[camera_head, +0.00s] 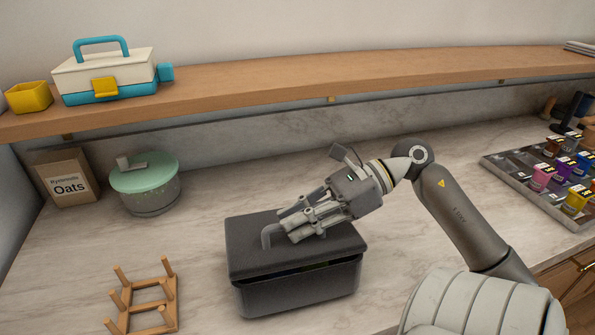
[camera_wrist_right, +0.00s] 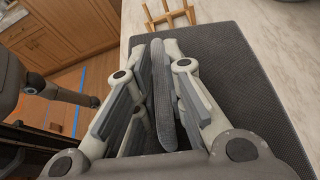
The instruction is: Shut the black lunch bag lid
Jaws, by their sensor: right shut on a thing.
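The black lunch bag (camera_head: 300,292) stands on the marble counter. Its lid (camera_head: 245,228) lies over the top, almost flat, with a thin dark gap along the front edge. A sliver of green shows in that gap. My right gripper (camera_head: 290,228) is low over the lid, its fingers closed on the lid's grey handle (camera_head: 267,237). In the right wrist view the fingers press together on a grey strip, the handle (camera_wrist_right: 163,95), above the dark lid (camera_wrist_right: 228,65). Part of what looks like my left gripper (camera_wrist_right: 62,92) shows at the left there; its jaws are unclear.
A wooden peg rack (camera_head: 150,300) stands left of the bag. A green-lidded pot (camera_head: 148,185) and an oats box (camera_head: 68,178) are behind left. A tray of colourful items (camera_head: 500,172) lies at the right. A shelf (camera_head: 300,83) runs above the counter's back.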

